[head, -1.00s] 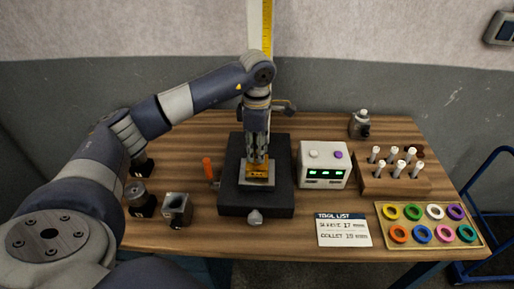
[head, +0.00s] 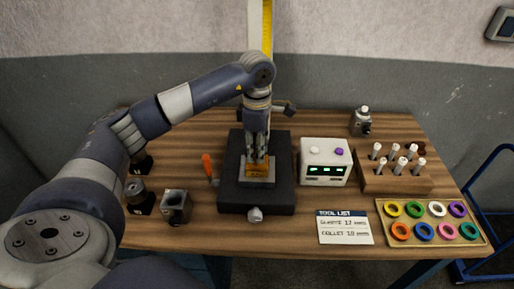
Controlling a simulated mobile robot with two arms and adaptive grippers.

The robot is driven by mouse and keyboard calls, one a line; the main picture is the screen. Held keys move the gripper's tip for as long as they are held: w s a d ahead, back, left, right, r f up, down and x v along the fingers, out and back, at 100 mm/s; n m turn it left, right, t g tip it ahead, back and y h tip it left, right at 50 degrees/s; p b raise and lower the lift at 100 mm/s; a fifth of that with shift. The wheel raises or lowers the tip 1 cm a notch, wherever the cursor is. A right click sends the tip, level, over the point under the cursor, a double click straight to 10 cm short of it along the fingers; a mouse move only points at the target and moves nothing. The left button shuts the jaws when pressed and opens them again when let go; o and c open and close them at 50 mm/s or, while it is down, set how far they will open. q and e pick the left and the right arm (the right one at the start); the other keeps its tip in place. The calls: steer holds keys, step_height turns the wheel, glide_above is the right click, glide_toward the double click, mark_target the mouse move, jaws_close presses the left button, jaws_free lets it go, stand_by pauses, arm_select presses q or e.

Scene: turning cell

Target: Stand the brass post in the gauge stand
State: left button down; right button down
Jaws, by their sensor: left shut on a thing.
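The brass post (head: 259,170) shows as a small brass-orange piece between the fingers of my left gripper (head: 257,158). The gripper points straight down and is shut on the post. The post's foot is at the light grey plate (head: 258,184) on the dark base of the gauge stand (head: 232,196). The fingers cover much of the post, and I cannot tell whether it is seated or just above the plate. A round grey knob (head: 255,214) sits at the front of the base. My right gripper is not in view.
A white box with a green display (head: 325,176) stands close right of the stand. An orange-handled tool (head: 207,166) lies left. Grey blocks (head: 176,206) stand front left. A wooden peg rack (head: 372,184) and ring tray (head: 431,244) are at the right, with a tool list card (head: 345,238).

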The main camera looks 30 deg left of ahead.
arm_select(q)
steer(key=shift+w+f+b, duration=0.1)
steer(key=shift+f+b, duration=0.55)
stand_by(0.4)
steer(key=c, duration=1.3)
jaws_free()
steer(key=shift+c, duration=0.2)
steer(key=shift+o, duration=0.7)
steer(key=shift+d, duration=0.1)
steer(key=shift+s+f, duration=0.2)
step_height(320, 180, up, 12)
steer(key=shift+r, duration=0.2)
